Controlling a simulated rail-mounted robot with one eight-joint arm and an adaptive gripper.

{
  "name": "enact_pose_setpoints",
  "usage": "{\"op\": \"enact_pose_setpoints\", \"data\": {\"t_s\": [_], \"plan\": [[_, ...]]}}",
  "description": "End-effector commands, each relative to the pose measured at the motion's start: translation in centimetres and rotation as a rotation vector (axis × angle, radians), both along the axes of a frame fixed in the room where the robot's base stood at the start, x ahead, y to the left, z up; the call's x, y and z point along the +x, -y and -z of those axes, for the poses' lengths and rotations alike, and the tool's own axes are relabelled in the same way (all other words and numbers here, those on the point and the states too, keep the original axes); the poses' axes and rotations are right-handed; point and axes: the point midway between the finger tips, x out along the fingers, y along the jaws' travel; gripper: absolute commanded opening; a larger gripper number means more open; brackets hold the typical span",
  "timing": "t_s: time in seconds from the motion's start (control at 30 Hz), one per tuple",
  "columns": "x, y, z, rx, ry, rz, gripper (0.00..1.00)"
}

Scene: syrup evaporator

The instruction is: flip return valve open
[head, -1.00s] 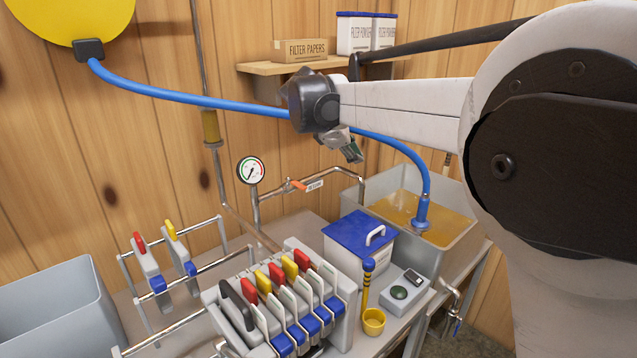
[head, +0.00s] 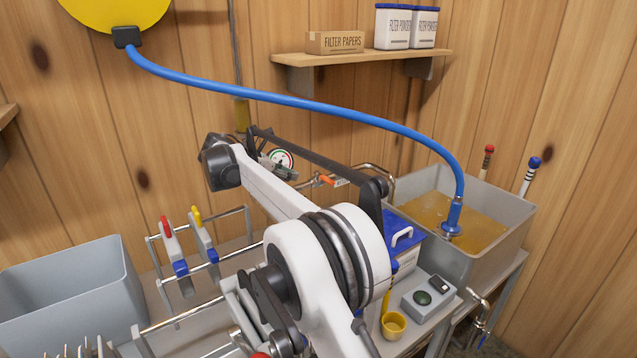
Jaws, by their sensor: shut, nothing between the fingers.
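The return valve has a small orange handle (head: 326,180) with a white tag beside it. It sits on the metal pipe just right of the pressure gauge (head: 281,159). The handle slants down to the right; its exact angle to the pipe is hard to tell. My gripper (head: 284,170) is small in this view, in front of the gauge and left of the orange handle. It is shut and empty, and a gap shows between it and the handle in the picture. My arm hides part of the pipe and the lower bench.
A blue-lidded box (head: 405,232), a yellow ladle (head: 394,323) and a grey control box (head: 430,301) stand at right. Behind them is a tank of amber liquid (head: 465,212). A blue hose (head: 300,101) arches across above my arm. A grey bin (head: 70,285) stands at left.

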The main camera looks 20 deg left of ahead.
Motion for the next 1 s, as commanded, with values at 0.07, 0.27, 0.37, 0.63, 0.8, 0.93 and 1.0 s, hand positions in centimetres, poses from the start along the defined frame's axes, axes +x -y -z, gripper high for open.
{"op": "enact_pose_setpoints", "data": {"t_s": [0.07,0.27,0.37,0.63,0.8,0.93,1.0], "plan": [[-0.4,-1.1,0.7,-0.025,-0.001,-0.016,0.00],[-0.8,-2.0,1.4,-0.052,-0.003,-0.030,0.00],[-0.8,-2.0,1.4,-0.053,-0.004,-0.032,0.00],[-0.7,-1.9,1.4,-0.053,-0.004,-0.031,0.00],[0.4,-1.1,2.2,-0.053,-0.004,-0.031,0.00],[2.0,0.0,3.3,-0.053,-0.004,-0.030,0.00],[2.9,0.6,4.0,-0.053,-0.004,-0.030,0.00]]}}
